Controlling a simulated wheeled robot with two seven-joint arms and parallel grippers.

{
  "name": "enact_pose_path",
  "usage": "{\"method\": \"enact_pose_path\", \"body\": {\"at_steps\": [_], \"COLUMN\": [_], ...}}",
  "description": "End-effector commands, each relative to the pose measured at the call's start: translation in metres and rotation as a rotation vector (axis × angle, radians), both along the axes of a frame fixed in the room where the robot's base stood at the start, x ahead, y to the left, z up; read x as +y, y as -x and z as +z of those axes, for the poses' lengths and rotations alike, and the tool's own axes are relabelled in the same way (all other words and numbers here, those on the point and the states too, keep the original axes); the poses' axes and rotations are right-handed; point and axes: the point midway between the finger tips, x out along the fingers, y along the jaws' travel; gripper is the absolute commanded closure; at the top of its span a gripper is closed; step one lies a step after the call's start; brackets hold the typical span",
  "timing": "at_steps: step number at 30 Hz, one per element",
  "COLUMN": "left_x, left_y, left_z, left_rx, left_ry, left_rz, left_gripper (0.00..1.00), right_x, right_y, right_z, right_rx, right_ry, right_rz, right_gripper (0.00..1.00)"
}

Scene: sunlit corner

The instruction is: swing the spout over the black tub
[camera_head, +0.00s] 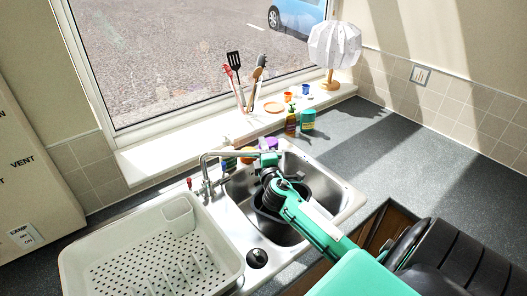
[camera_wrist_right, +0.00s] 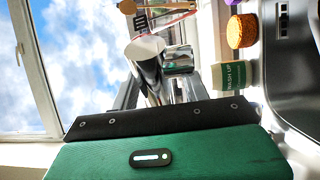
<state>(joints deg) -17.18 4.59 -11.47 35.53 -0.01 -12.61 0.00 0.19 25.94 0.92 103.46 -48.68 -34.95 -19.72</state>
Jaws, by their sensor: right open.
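The chrome tap (camera_head: 206,184) stands on the sink's back left rim. Its spout (camera_head: 228,154) reaches right from the tap, and its free end is beside or behind my right gripper (camera_head: 268,158). The black tub (camera_head: 262,222) sits in the right-hand sink bowl, partly covered by my right arm. My right gripper is open above the back of the bowl, near the spout's end; I cannot tell whether they touch. In the right wrist view, a green and black part of my gripper fills the lower middle. My left gripper is not in view.
A white drainer tray (camera_head: 75,262) lies left of the bowl. Several small items, including a green tub (camera_head: 308,119) and a soap bottle (camera_head: 291,122), stand behind the sink. A utensil pot (camera_head: 246,100) and white lamp (camera_head: 334,46) stand on the sill. The right counter (camera_head: 440,165) is clear.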

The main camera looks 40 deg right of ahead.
Motion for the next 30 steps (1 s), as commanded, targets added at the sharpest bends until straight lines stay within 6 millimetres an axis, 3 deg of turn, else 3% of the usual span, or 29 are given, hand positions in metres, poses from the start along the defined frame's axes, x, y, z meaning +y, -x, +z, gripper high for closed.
{"method": "enact_pose_path", "body": {"at_steps": [8,22,30], "left_x": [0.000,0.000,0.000], "left_y": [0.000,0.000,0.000], "left_z": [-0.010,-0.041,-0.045], "left_rx": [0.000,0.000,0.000], "left_ry": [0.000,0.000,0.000], "left_rz": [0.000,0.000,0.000], "left_gripper": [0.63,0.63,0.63], "right_x": [0.012,0.056,0.066], "right_y": [0.021,0.103,0.121], "right_z": [-0.005,-0.008,-0.006], "right_rx": [0.000,0.001,0.000], "right_ry": [-0.001,-0.003,0.000], "right_rz": [0.001,0.000,0.000], "right_gripper": [0.54,0.54,0.54]}}
